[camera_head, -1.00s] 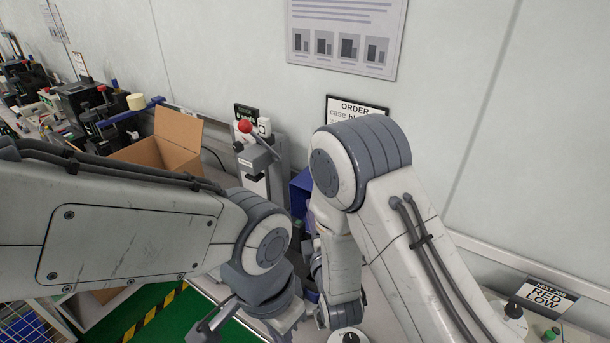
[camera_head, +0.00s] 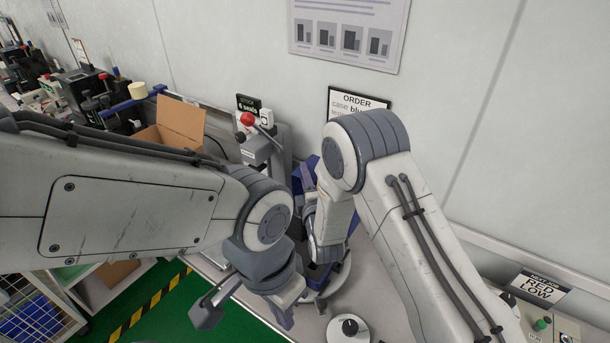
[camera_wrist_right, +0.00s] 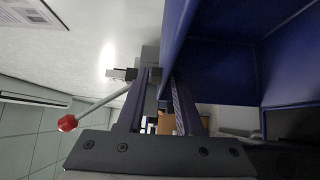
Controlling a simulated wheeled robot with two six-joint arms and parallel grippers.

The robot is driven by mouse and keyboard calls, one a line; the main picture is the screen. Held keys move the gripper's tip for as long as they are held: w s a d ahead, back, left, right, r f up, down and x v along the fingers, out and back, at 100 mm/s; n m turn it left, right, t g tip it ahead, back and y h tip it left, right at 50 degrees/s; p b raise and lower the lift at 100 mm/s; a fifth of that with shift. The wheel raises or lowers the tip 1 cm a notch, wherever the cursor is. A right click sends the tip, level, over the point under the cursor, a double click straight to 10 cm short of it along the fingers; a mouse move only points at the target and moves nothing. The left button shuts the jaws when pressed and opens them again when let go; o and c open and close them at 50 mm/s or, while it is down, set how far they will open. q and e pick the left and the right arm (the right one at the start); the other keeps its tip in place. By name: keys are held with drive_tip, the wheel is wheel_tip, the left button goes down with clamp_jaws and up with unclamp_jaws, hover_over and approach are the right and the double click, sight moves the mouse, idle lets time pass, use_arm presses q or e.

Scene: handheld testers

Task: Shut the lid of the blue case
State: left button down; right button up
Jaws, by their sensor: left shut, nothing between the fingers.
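The blue case (camera_head: 318,274) shows only in part in the head view, behind my right wrist. A raised blue panel, which looks like its lid (camera_head: 297,187), stands beside that wrist. In the right wrist view the blue case (camera_wrist_right: 225,60) fills the upper right, with open hollows facing me. My right gripper (camera_head: 308,172) is at the raised panel. Its fingers (camera_wrist_right: 158,85) are apart, with a blue edge running close to or between their tips; I cannot tell if they touch it. My left gripper (camera_head: 286,318) is shut and empty, low in front of the bench.
A grey lever press with a red knob (camera_head: 247,118) stands left of the case. An open cardboard box (camera_head: 180,122) is further left. An order sign (camera_head: 358,103) stands behind my right arm.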

drive_tip(key=shift+c, duration=0.3)
clamp_jaws()
idle(1.1)
